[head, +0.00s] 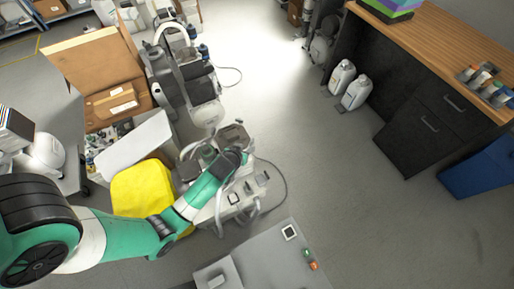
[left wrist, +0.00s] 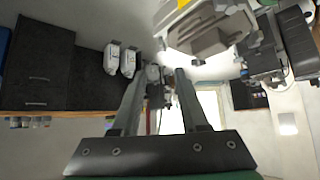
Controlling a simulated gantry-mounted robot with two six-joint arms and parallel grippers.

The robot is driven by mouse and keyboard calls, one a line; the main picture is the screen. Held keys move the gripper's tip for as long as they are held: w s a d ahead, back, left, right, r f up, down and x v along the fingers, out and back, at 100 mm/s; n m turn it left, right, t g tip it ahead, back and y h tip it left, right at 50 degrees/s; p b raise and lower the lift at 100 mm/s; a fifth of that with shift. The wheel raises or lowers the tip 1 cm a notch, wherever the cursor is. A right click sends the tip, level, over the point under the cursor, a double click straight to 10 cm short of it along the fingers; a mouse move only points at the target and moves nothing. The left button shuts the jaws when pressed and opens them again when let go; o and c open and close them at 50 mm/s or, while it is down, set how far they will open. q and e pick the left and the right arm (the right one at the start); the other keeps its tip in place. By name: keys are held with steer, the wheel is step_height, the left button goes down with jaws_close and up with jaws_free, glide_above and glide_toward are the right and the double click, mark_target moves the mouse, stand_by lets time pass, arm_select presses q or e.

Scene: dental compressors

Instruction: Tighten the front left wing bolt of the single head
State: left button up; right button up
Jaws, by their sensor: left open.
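The compressor with a grey head (head: 233,137) stands on the floor right of the yellow bin, partly covered by my left arm. My left gripper (head: 238,157) is over or beside this unit in the head view; its fingers are small and dark there. In the left wrist view my left gripper (left wrist: 163,84) shows two long fingers spread apart with nothing held between them. A grey ribbed head (left wrist: 205,38) hangs into the top of that view, beyond the fingers and apart from them. I cannot make out the front left wing bolt. My right gripper is in neither view.
A second compressor (head: 188,80) stands behind. A yellow bin (head: 142,187) and an open cardboard box (head: 92,58) are at left. A grey cabinet (head: 262,262) with buttons is in front. White jugs (head: 342,77) stand by the dark workbench (head: 405,65). The floor at right is clear.

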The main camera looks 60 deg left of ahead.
mark_target(252, 141)
arm_select(q)
steer(key=b+x, duration=0.6)
steer(key=x, duration=0.4)
steer(key=shift+a+f, duration=0.25)
steer(key=shift+f, duration=0.05)
steer(key=shift+w+a+f, duration=0.35)
steer(key=shift+w+a, duration=0.05)
steer(key=shift+w, duration=0.05)
jaws_close()
